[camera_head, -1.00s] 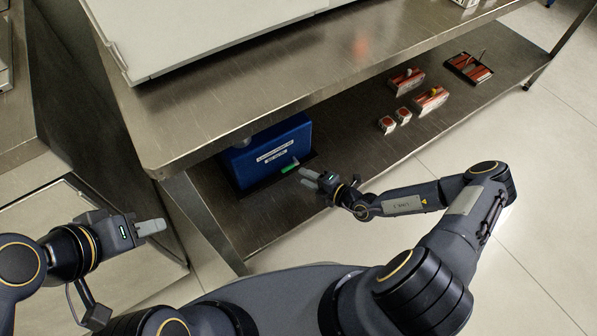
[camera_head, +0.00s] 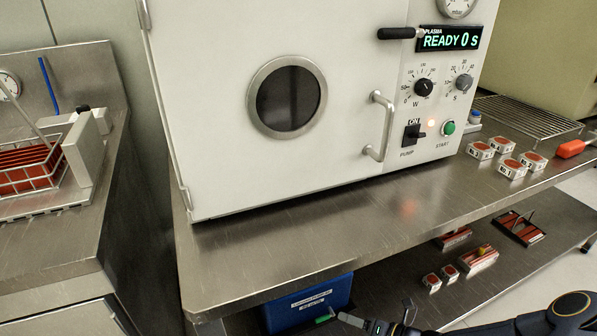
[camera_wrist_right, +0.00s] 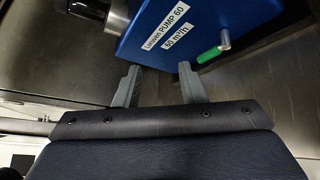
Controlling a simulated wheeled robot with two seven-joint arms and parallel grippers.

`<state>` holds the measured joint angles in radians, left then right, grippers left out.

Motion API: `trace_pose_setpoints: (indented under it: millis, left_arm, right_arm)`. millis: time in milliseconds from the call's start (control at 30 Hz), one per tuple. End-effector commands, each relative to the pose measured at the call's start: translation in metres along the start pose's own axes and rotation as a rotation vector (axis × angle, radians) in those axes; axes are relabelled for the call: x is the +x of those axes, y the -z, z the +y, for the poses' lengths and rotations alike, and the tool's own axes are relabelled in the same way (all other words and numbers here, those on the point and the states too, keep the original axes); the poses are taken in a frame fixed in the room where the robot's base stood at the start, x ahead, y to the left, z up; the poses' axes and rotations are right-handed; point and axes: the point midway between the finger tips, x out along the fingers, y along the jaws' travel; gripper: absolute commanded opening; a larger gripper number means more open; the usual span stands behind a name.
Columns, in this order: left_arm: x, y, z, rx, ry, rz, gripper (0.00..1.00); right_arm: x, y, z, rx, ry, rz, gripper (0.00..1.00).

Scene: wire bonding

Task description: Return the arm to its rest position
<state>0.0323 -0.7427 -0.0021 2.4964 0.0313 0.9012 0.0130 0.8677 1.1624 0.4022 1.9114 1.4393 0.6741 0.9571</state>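My right gripper (camera_head: 350,320) shows at the bottom edge of the head view, reaching under the bench towards a blue pump box (camera_head: 300,308). In the right wrist view my right gripper (camera_wrist_right: 158,84) has its two grey fingers apart with nothing between them. The blue pump (camera_wrist_right: 170,32), labelled Leuven PUMP 60, lies just beyond the fingertips. Its green handle (camera_wrist_right: 213,52) is beside the right-hand fingertip and appears apart from it. It also shows in the head view (camera_head: 324,319). My left arm and gripper are out of view.
A steel bench (camera_head: 270,262) overhangs the lower shelf (camera_head: 382,279) where my right arm is. A white plasma machine (camera_head: 215,100) stands on it, its display reading READY 0 S. Red-topped blocks (camera_head: 477,258) sit on the lower shelf. A wire basket (camera_head: 30,178) is at left.

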Motion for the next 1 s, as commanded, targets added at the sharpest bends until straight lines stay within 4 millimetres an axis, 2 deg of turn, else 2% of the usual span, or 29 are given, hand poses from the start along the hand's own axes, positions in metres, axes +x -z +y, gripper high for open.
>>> trace_pose_setpoints:
  millis: [33,200,367,500,733,800,1000]
  left_arm:
    - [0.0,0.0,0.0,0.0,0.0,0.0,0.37]
    - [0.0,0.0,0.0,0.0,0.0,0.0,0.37]
    - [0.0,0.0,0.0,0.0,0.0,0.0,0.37]
    - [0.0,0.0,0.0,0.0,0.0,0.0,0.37]
    - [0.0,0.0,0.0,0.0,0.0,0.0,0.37]
    - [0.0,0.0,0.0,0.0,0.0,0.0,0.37]
    - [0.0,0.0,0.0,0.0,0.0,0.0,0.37]
  right_arm:
    - [-0.009,-0.011,0.022,-0.179,-0.01,0.057,0.37]
    - [-0.039,-0.027,0.086,-0.723,-0.069,0.235,0.37]
    - [-0.072,-0.03,0.142,-1.21,-0.133,0.399,0.37]
    - [-0.105,-0.024,0.184,-1.612,-0.191,0.54,0.37]
    - [-0.164,-0.006,0.236,-2.219,-0.273,0.774,0.37]
    - [-0.18,0.0,0.245,-2.374,-0.289,0.843,0.37]
    - [-0.214,0.013,0.259,-2.686,-0.315,0.996,0.37]
